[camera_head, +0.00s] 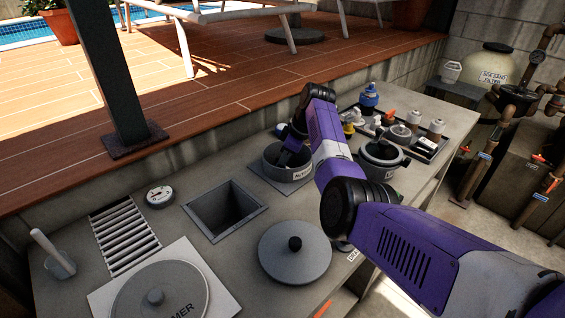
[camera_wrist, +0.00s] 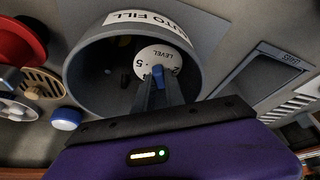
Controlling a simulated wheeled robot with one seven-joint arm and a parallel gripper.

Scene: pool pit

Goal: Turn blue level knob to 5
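The blue level knob (camera_wrist: 158,74) sits on a white round dial (camera_wrist: 152,54) inside a grey round well (camera_wrist: 88,72) labelled AUTO FILL. The dial shows the word LEVEL, a 5 to the left of the knob and another digit, likely a 2, at upper right. My gripper (camera_wrist: 158,82) reaches into the well, its fingertips close together on either side of the knob, and looks shut on it. The fingers hide the lower dial and the knob's pointer.
An open square pit (camera_head: 224,209) and a round grey lid (camera_head: 296,252) lie near the well. The wooden deck's edge (camera_head: 200,130) rises behind the counter.

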